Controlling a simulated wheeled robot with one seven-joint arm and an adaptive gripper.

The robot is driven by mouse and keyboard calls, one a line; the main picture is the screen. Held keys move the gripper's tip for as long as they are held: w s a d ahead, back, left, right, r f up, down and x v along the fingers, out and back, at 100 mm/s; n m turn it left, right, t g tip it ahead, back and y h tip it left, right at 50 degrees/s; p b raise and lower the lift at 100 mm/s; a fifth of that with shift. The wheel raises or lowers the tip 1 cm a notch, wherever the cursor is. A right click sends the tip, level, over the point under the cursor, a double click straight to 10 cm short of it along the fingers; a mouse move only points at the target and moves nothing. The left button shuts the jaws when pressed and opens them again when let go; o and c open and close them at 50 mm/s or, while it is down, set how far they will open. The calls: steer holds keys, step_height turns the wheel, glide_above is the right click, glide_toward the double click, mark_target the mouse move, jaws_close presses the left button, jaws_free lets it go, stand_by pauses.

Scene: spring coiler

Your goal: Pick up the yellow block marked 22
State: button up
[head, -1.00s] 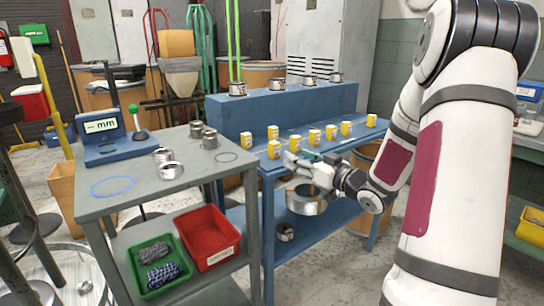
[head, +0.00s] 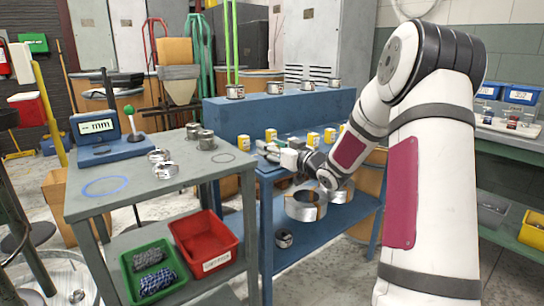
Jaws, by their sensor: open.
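Yellow blocks with white faces stand in a staggered row on the blue bench (head: 230,160). One block (head: 270,135) is just behind my gripper, and others stand to its right, such as this block (head: 313,139) and this one (head: 330,135). Their markings are too small to read, so I cannot tell which is 22. My gripper (head: 264,149) is open, low over the bench's front-left part, in front of the blocks. It hides part of the bench top, and I cannot tell whether a block is between its fingers.
A raised blue ledge (head: 285,112) with metal cylinders stands behind the blocks. A grey cart (head: 130,185) at left carries metal rings, a blue gauge (head: 105,140), a red bin (head: 205,240) and a green bin (head: 150,270). Large metal rings (head: 305,205) are below my forearm.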

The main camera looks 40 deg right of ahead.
jaws_close()
